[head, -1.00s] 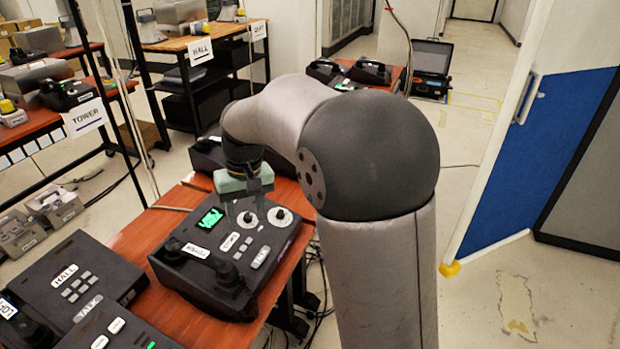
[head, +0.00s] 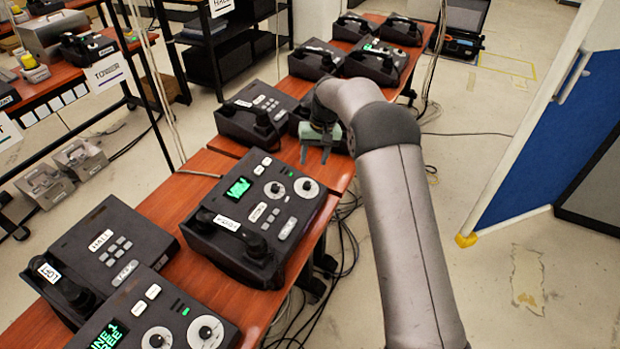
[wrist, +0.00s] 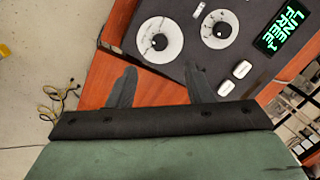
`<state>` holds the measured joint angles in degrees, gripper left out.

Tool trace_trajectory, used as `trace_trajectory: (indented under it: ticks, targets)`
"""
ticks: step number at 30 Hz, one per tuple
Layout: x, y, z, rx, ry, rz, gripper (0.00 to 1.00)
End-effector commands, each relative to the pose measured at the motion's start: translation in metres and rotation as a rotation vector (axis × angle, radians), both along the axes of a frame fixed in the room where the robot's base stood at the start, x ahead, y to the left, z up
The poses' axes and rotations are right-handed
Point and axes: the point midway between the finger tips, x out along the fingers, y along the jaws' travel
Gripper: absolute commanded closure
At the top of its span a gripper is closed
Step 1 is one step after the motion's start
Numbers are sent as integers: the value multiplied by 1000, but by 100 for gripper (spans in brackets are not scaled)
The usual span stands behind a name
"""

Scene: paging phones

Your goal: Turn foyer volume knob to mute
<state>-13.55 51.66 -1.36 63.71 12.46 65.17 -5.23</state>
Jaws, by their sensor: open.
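A dark phone unit (head: 236,262) stands in the middle of the near table in the head view. It has a green screen (head: 238,188), a handset with a white label too small to read surely, and two black knobs on white dials: a left knob (head: 277,189) and a right knob (head: 307,186). My gripper (head: 314,158) is open and empty, just beyond the dials. The fingers touch neither knob.
More phones (head: 250,118) stand behind, close to my gripper. Cables (head: 345,230) hang off the right table edge above open floor.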

Motion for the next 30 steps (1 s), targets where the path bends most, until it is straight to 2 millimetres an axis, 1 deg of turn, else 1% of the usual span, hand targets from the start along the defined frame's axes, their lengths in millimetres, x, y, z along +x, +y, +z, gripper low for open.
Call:
trace_trajectory:
  ticks: [1,6,9,13,18,27,29,30]
  targets:
    - [-2,2,-11,-2,5,1,54]
    - [-3,8,-46,-1,5,1,54]
    - [-4,12,-65,-1,4,1,54]
    - [-4,15,-83,0,2,0,54]
    - [-4,17,-95,0,0,0,54]
    - [-4,17,-98,0,-1,0,54]
    - [-4,17,-98,0,-1,0,71]
    - [-4,17,-97,0,-1,0,82]
